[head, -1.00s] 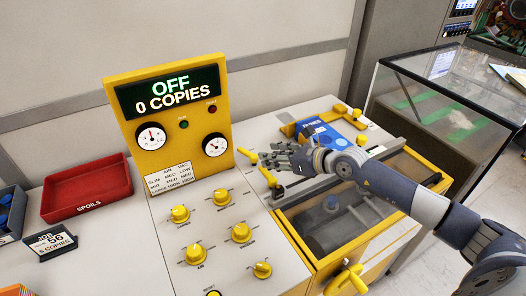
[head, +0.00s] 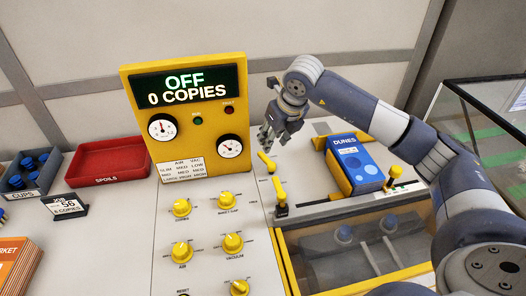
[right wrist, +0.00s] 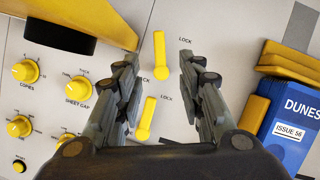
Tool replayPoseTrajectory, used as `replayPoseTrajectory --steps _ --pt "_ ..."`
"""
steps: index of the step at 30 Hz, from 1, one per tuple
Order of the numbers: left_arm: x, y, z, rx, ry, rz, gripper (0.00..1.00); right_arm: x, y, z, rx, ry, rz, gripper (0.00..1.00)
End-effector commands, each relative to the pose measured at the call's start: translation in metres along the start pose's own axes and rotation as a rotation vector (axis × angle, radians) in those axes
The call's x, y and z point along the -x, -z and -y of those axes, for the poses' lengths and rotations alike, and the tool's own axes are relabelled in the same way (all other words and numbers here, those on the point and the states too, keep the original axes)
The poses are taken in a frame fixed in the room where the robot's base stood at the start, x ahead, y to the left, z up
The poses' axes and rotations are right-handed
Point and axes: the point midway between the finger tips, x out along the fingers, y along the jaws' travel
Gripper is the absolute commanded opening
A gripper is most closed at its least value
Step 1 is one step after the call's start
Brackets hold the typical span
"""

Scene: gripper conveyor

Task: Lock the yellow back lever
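The yellow back lever (head: 266,161) stands on the grey machine top, right of the yellow control panel. In the right wrist view the back lever (right wrist: 159,56) lies between my spread fingers, with a LOCK label to its right. A second yellow lever (head: 279,186) is nearer the front; it also shows in the right wrist view (right wrist: 147,117). My right gripper (head: 271,139) is open and empty, pointing down just above and behind the back lever; its fingers (right wrist: 159,70) show no contact with it. My left gripper is not in view.
The yellow panel (head: 190,75) reads OFF, 0 COPIES. A blue DUNES magazine stack (head: 357,163) lies in a yellow-edged holder to the right. Yellow knobs (head: 233,243) stand in front of the panel. A red SPOILS tray (head: 105,165) is at left, and a glass-sided case is at far right.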

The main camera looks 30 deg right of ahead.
Motion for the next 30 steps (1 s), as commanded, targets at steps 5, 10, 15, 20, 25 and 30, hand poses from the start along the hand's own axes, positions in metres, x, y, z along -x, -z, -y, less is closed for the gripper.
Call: replayPoseTrajectory --steps 5,10,15,20,25,30 --pt "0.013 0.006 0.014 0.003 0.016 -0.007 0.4 -0.032 0.001 -0.001 0.0 -0.003 -0.006 0.36" --pt "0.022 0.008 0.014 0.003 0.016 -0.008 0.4 -0.063 0.0 -0.001 0.001 -0.002 -0.004 0.36" --pt "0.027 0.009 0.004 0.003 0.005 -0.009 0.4 -0.086 0.0 -0.001 0.001 -0.002 -0.001 0.36" --pt "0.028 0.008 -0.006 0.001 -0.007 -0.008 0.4 -0.094 0.0 0.0 0.002 -0.002 0.0 0.36" --pt "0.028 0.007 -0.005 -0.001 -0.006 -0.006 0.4 -0.096 0.001 0.0 0.003 -0.002 0.001 0.36" --pt "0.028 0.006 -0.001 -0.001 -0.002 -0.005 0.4 -0.095 0.001 0.0 0.003 -0.002 0.001 0.15"
